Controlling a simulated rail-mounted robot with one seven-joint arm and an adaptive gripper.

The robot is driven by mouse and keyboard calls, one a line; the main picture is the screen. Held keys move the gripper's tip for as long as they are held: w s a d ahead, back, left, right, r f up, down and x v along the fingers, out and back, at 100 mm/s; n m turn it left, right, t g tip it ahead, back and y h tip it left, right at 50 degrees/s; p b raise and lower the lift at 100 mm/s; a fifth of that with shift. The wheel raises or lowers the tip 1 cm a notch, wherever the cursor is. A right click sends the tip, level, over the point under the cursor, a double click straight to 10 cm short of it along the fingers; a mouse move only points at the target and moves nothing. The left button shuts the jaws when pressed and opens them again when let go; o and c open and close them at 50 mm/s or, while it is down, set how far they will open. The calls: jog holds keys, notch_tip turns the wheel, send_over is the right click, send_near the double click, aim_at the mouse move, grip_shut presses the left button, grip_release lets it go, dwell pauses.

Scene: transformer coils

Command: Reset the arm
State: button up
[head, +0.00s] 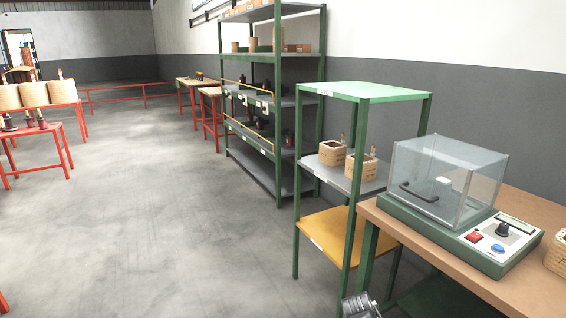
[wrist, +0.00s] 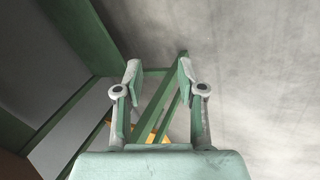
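My gripper (wrist: 158,72) shows in the wrist view with its two fingers apart. It is open and nothing is between the fingers. Beyond the fingertips are green bars of a frame and a small strip of yellow board, with grey floor to the right. In the head view only a small grey part of my arm shows at the bottom edge, right of the middle. The rest of the arm is out of that view.
A green shelf rack (head: 376,92) with wooden coils (head: 332,152) stands beside a brown workbench (head: 480,268). The bench holds a tester with a clear cover (head: 447,180). A taller rack (head: 282,188) stands behind. Red tables (head: 40,130) are at the left. The middle floor is clear.

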jog(key=s+a+f+g+y, duration=0.2)
jog(key=s+a+f+g, duration=0.2)
jog(key=s+f, duration=0.55)
jog(key=s+a+f+m+g+y, duration=0.1)
jog(key=s+a+f+g, duration=0.3)
jog(key=s, duration=0.6)
jog(key=s+f+g+y, duration=0.1)
jog(key=s+f, duration=0.6)
jog(key=s, duration=0.3)
jog(key=s+a+f+m+g+y, duration=0.1)
jog(key=s+a+f+g, duration=0.3)
jog(key=s, duration=0.6)
jog(key=w+d+r+t+p, duration=0.1)
jog(key=w+r+t+p, duration=0.1)
jog(key=r+p, duration=0.5)
jog(key=w+r+t+p, duration=0.2)
jog(key=r+p, duration=0.5)
jog(key=p, duration=0.6)
jog(key=shift+w+d+r, duration=0.3)
jog(key=shift+w+d, duration=0.1)
jog(key=shift+w, duration=0.05)
